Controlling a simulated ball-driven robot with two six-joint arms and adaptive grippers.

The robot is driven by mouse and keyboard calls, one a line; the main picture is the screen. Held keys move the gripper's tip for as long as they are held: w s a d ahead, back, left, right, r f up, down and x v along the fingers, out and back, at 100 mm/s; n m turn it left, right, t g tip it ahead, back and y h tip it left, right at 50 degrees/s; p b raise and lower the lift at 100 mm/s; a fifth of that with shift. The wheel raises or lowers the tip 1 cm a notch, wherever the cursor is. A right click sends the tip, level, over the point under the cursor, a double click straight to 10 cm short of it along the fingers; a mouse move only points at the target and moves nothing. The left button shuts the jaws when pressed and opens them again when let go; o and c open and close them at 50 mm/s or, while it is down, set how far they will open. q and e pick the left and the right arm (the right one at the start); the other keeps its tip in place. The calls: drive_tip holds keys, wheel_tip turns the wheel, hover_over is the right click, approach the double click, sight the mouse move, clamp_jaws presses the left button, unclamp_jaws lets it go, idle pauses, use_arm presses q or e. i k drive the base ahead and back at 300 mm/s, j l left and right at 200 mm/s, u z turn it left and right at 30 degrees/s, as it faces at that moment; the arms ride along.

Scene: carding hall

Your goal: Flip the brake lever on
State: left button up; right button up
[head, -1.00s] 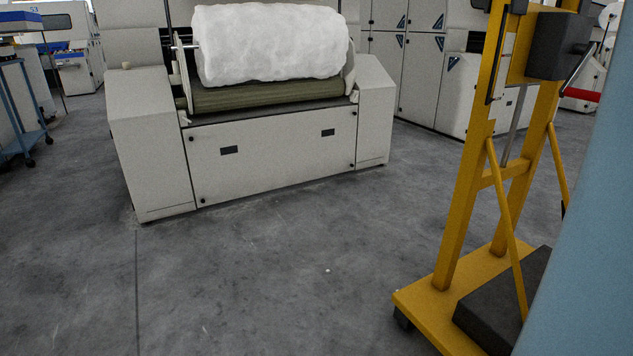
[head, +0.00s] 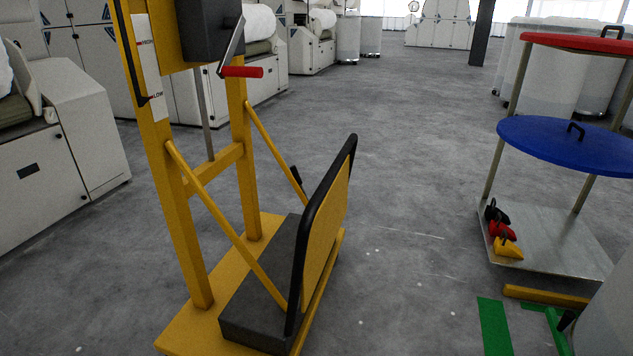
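A yellow lift frame (head: 153,200) stands on the left on a yellow base with a dark block (head: 262,285) on it. A crank with a red handle (head: 242,72) sticks out from a dark box (head: 208,28) near its top. A small black part (head: 296,179) shows by the right brace; I cannot tell whether it is the brake lever or how it is set. A black-rimmed yellow panel (head: 325,235) stands upright at the base's right side. Neither of my grippers is in view.
A rack at right has a red top (head: 580,43), a blue round shelf (head: 575,146) and a metal bottom plate (head: 550,240) with several small coloured wedges. Green floor marks (head: 494,326) lie before it. Grey floor between lift and rack is clear.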

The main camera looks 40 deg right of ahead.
sight(294, 171)
drive_tip(key=i+l, duration=0.15)
drive_tip(key=l, duration=0.4)
drive_tip(key=i+l, duration=0.1)
drive_tip(key=l, duration=0.4)
drive_tip(key=i+l, duration=0.15)
drive_tip(key=l, duration=0.4)
drive_tip(key=i+l, duration=0.1)
drive_tip(key=l, duration=0.45)
drive_tip(key=i+l, duration=0.15)
drive_tip(key=l, duration=0.4)
drive_tip(key=i+l, duration=0.1)
drive_tip(key=l, duration=0.4)
drive_tip(key=i+l, duration=0.15)
drive_tip(key=l, duration=0.4)
drive_tip(key=i+l, duration=0.15)
drive_tip(key=l, duration=0.4)
